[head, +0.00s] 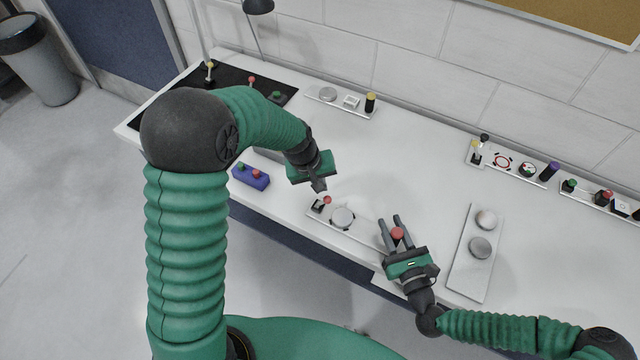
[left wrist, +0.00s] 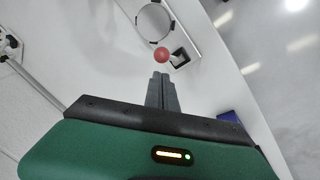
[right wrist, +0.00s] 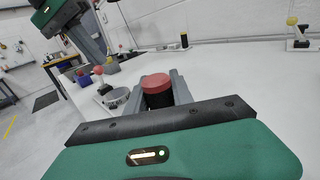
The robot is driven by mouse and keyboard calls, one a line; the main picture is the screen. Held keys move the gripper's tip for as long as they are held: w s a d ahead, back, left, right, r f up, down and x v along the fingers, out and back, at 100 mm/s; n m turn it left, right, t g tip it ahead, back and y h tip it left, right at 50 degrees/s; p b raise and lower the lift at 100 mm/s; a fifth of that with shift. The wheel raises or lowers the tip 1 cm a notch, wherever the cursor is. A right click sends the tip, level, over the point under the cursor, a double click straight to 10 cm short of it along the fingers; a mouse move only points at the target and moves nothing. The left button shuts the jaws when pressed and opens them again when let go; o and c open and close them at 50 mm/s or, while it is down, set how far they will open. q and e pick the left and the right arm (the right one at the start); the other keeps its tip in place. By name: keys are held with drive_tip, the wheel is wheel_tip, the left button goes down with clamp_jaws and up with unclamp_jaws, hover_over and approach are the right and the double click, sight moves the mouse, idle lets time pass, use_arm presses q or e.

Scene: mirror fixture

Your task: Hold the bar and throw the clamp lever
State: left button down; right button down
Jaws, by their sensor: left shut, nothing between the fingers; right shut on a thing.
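A narrow pale plate (head: 366,238) near the table's front edge carries a small lever with a red ball (head: 327,199) and a round silver disc (head: 342,218). My left gripper (head: 320,187) is shut and empty, its fingertips close to the red ball. In the left wrist view the ball (left wrist: 162,54) shows just beyond the fingertips; I cannot tell if they touch. My right gripper (head: 395,226) is shut on a dark post with a red cap (head: 397,234). In the right wrist view that red cap (right wrist: 156,82) shows between the fingers. No separate bar can be made out.
A blue box (head: 251,177) with coloured buttons sits left of the plate. A pale plate with two round knobs (head: 474,272) lies right of my right gripper. More panels line the back, with a lamp (head: 258,6). The table's middle (head: 400,160) is clear.

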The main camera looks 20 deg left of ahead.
use_arm(q)
drive_tip(key=shift+r, duration=0.5)
use_arm(e)
drive_tip(key=shift+d+f, duration=0.1)
drive_tip(key=shift+f, duration=0.1)
use_arm(q)
wheel_tip(320, 180, up, 9)
drive_tip(key=d, duration=0.1)
drive_tip(key=shift+w+d+r, duration=0.15)
drive_tip(key=shift+w+d, duration=0.05)
use_arm(e)
drive_tip(key=c, duration=1)
unclamp_jaws()
drive_tip(key=shift+c, duration=0.2)
use_arm(q)
drive_tip(key=shift+w, duration=0.1)
use_arm(e)
drive_tip(key=shift+r, duration=0.1)
